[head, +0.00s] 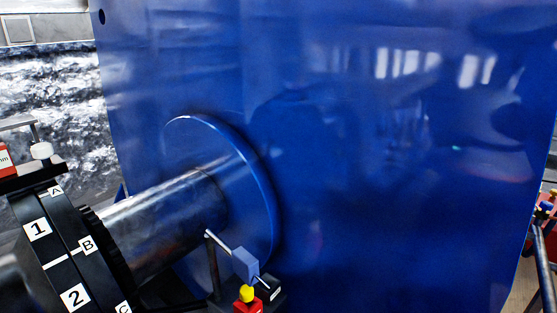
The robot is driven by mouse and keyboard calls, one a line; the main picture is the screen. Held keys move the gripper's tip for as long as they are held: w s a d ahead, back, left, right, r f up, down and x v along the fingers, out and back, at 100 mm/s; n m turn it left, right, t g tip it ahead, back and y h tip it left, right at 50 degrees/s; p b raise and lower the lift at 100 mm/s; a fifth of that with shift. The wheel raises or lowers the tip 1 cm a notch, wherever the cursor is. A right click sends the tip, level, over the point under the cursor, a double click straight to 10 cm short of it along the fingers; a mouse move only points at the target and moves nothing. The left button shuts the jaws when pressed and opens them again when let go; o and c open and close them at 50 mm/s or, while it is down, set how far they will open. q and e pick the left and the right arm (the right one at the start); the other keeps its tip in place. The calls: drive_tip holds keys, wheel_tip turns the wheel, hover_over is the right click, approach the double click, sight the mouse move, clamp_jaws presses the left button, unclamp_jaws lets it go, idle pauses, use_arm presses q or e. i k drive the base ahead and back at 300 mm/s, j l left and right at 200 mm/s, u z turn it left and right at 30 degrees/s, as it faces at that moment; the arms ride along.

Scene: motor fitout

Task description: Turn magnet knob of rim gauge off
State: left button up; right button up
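A small stand with a dark base (276,294) is at the bottom centre, partly cut off by the lower edge. It carries a rod with a blue block (245,263). A red part with a yellow top (246,296) is in front of it. At the left edge, a fixture with a white knob (41,150) and a red box (4,159) sits above the black labelled coupling (72,256). I cannot tell which of these is the rim gauge or its magnet knob, nor any knob's setting. Neither of my grippers is in view.
A large glossy blue housing (400,180) fills most of the view. A metal shaft (165,215) runs from its round flange (255,180) to the coupling. Red equipment with rods (546,215) stands at the right edge.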

sight(43, 151)
drive_tip(key=u, duration=2.05)
